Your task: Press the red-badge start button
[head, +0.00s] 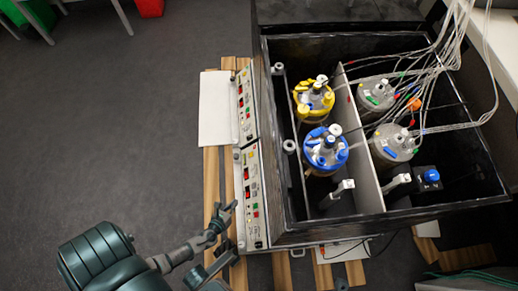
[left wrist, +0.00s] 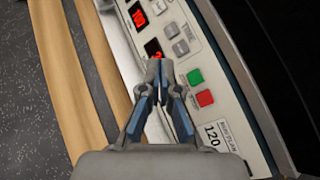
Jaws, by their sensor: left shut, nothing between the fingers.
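My left gripper (head: 229,211) is shut and empty at the left edge of the lower control panel (head: 254,229). In the left wrist view its fingertips (left wrist: 160,68) meet in front of the panel, covering part of the lower red display (left wrist: 152,48). A green button (left wrist: 194,76) and a red button (left wrist: 205,98) sit just right of the fingers. Grey buttons (left wrist: 180,48) lie above them. I cannot tell whether the fingertips touch the panel. A second, upper panel (head: 243,105) shows in the head view. No red badge is clearly readable. My right gripper is not in view.
The black shaker box (head: 285,240) holds yellow-topped (head: 314,99), blue-topped (head: 325,150) and grey-topped (head: 393,144) vessels, with tubes at upper right. Wooden slats (head: 211,165) lie under the box; open floor is left.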

